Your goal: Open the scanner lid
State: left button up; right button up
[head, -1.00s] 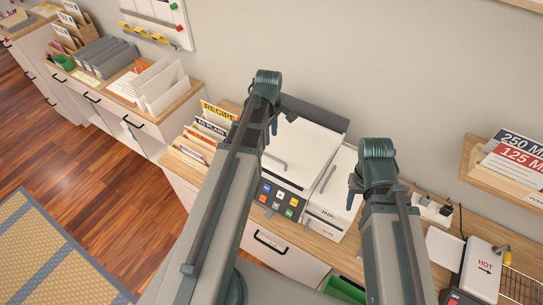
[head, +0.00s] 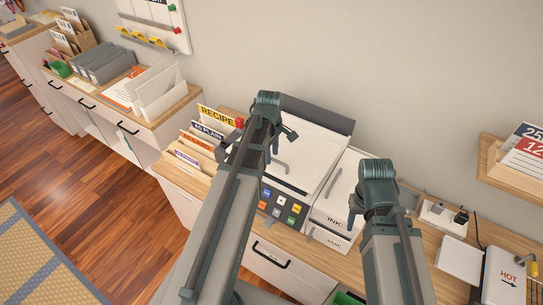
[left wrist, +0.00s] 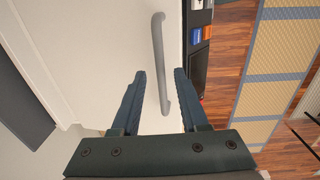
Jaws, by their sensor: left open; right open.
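The scanner is a white flat-lidded machine with a dark back part (head: 318,113) and a front panel of coloured buttons (head: 282,206). Its white lid (head: 318,152) lies flat and looks shut. A grey bar handle (head: 279,167) on the lid also shows in the left wrist view (left wrist: 158,45). My left gripper (head: 284,141) is open and empty above the lid. In the left wrist view, its open fingers (left wrist: 160,74) lie either side of the handle's lower part; contact cannot be told. My right gripper (head: 353,212) is open and empty near the white ink unit.
The white ink unit (head: 327,222) stands close to the scanner's right. Labelled folders (head: 205,135) stand at its left. A white device marked HOT (head: 505,280) and a wall shelf (head: 510,175) are at the right. Wooden floor lies at the left.

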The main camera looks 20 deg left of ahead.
pick_arm(q)
grip_shut()
dwell(1.4)
